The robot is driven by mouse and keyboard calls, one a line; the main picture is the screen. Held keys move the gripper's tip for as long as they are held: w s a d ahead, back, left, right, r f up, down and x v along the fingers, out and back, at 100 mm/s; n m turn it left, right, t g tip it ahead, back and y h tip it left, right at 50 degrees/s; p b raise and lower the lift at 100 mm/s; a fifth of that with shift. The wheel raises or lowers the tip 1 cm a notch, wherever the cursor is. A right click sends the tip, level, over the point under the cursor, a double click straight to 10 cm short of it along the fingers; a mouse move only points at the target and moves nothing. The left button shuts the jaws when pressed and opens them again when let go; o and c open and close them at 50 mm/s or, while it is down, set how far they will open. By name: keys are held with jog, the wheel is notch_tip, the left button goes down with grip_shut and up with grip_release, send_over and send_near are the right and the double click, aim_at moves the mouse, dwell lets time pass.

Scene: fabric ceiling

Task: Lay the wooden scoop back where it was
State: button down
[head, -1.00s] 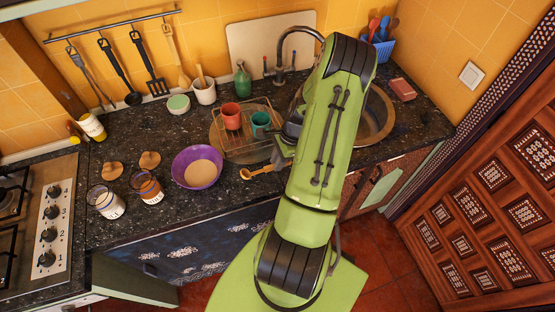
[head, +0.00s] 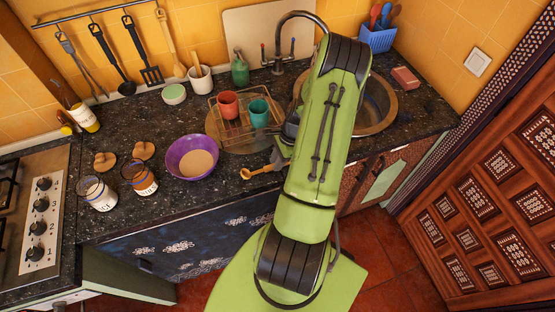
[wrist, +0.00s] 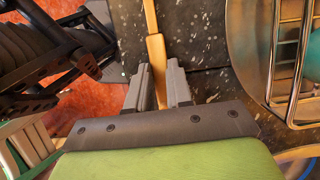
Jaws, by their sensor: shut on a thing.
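My gripper (head: 277,166) is shut on the handle of the wooden scoop (head: 258,172) near the counter's front edge. In the wrist view the pale handle (wrist: 152,30) passes between the two grey fingers (wrist: 158,85). In the head view the scoop's small round bowl points left, toward the purple bowl (head: 172,157) of beige contents. I cannot tell whether the scoop touches the counter or hangs just above it. My arm hides part of the gripper in the head view.
Two open jars (head: 96,193) (head: 140,180) and two wooden lids (head: 105,161) (head: 144,150) stand left of the bowl. Behind the scoop is a wire rack (head: 222,139) with a red cup (head: 228,105) and a teal cup (head: 259,113). Dark counter (head: 205,193) lies bare along the front.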

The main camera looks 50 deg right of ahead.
jog(key=shift+f, duration=0.2)
jog(key=c, duration=0.9)
grip_release()
jog(key=shift+c, duration=0.2)
jog(key=v, duration=1.6)
jog(key=shift+a+f, duration=0.1)
